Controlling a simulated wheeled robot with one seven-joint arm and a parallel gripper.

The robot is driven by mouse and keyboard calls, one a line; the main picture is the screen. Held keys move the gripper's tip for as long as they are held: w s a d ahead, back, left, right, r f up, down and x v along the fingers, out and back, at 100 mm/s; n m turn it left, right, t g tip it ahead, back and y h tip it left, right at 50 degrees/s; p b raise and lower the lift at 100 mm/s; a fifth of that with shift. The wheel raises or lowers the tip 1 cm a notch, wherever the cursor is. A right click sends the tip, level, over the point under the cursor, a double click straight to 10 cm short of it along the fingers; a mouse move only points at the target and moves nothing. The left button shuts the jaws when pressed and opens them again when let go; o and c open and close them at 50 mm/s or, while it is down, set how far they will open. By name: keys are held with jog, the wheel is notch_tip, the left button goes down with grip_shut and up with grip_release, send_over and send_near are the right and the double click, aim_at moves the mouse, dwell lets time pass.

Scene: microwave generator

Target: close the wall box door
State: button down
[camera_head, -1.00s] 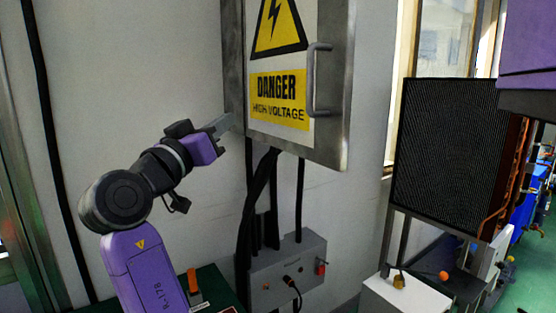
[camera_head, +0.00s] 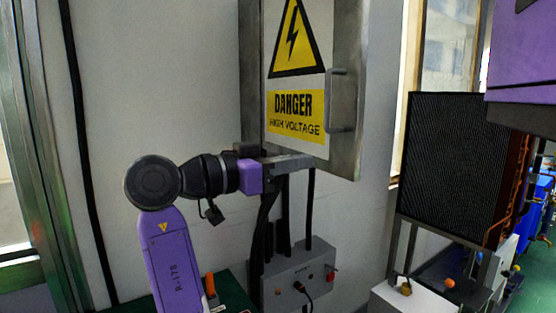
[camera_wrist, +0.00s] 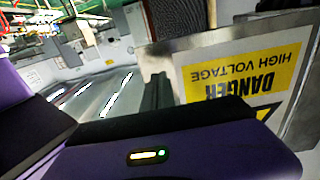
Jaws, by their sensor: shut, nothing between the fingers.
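The grey metal wall box (camera_head: 249,85) hangs on the wall. Its door (camera_head: 347,125) carries a yellow high-voltage sign and a vertical bar handle (camera_head: 337,100) near its right edge. How far the door stands from the box is hard to tell. My gripper (camera_head: 306,161) is shut and empty, its fingers pointing right along the door's lower edge, below the sign and left of the handle. Whether it touches the door cannot be told. In the wrist view the door (camera_wrist: 225,42) appears upside down, beside my dark fingers (camera_wrist: 158,92).
Black cables (camera_head: 268,225) run down from the box to a small grey socket box (camera_head: 300,275). A dark ribbed radiator panel (camera_head: 452,155) stands at right, above a white box (camera_head: 405,298). Bare wall (camera_head: 150,90) lies left of the wall box.

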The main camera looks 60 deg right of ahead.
aim_at(338, 156)
jog(key=p+x, duration=0.1)
jog(key=x, duration=0.6)
jog(key=shift+p, duration=0.35)
jog(key=shift+s+d, duration=0.1)
jog(key=shift+d, duration=0.05)
